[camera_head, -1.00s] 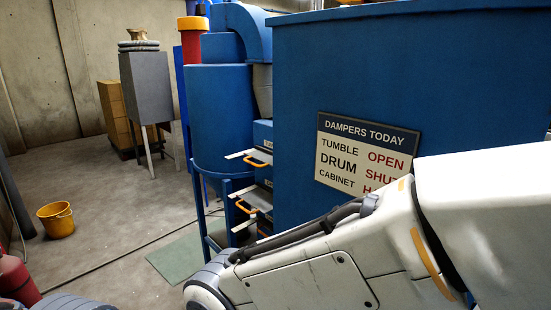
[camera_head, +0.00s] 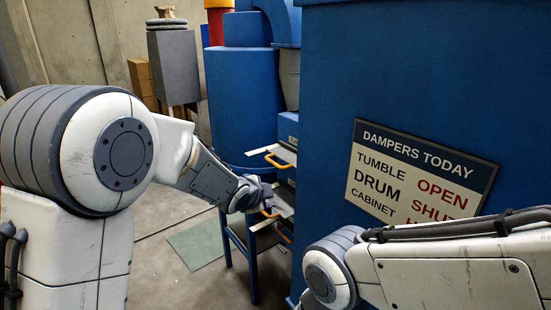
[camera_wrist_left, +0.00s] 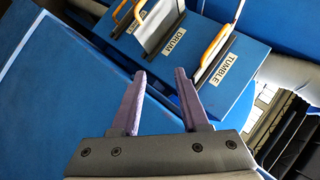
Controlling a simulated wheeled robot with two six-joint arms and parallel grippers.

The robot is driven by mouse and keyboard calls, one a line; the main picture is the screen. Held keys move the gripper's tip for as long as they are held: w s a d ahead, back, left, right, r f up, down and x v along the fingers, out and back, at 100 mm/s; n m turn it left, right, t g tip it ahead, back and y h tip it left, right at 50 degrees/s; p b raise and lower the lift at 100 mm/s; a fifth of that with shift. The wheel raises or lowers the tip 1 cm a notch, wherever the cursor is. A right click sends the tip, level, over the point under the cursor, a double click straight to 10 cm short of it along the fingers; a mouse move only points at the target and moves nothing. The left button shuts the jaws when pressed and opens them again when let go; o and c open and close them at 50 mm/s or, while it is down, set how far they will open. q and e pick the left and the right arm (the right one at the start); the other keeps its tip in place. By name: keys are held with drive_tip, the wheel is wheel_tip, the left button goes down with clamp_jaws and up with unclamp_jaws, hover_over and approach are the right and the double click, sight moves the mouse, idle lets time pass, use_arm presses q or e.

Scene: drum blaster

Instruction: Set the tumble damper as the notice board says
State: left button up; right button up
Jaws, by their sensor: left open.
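The notice board (camera_head: 420,180) on the blue housing reads "DAMPERS TODAY", "TUMBLE OPEN" and "DRUM SHUT"; the cabinet setting is mostly hidden by my right arm. In the left wrist view, the tumble damper (camera_wrist_left: 213,62) is a grey plate with a yellow handle, beside the "TUMBLE" label. The drum damper (camera_wrist_left: 160,28), a similar plate, is to its left. My left gripper (camera_wrist_left: 160,75) is open and empty, its fingertips pointing toward the panel between these dampers. In the head view it (camera_head: 262,196) is beside the damper stack. My right gripper is out of view.
A blue cylinder (camera_head: 240,100) stands behind the dampers. The big blue housing (camera_head: 390,60) closes off the right side. A green mat (camera_head: 197,243) lies on the floor. A grey pedestal (camera_head: 173,68) stands farther back.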

sight(272, 161)
use_arm(q)
drive_tip(key=w+a+r+m+t+h+p, duration=0.1)
drive_tip(key=w+a+m+t+h, duration=0.3)
drive_tip(key=w+m, duration=0.6)
drive_tip(key=w+d+p, duration=0.1)
drive_tip(key=w, duration=0.2)
drive_tip(key=w+d+f+n+p, duration=0.1)
drive_tip(key=w+d, duration=0.1)
drive_tip(key=w, duration=0.1)
drive_tip(key=w+d+n+p, duration=0.1)
drive_tip(key=w, duration=0.2)
drive_tip(key=shift+w+d+f+p, duration=0.2)
drive_tip(key=shift+d+p, duration=0.1)
drive_tip(key=shift+p, duration=0.1)
drive_tip(key=shift+w+d+f, duration=0.1)
drive_tip(key=shift+w+d, duration=0.2)
drive_tip(key=shift+w, duration=0.2)
clamp_jaws()
drive_tip(key=shift+f, duration=0.1)
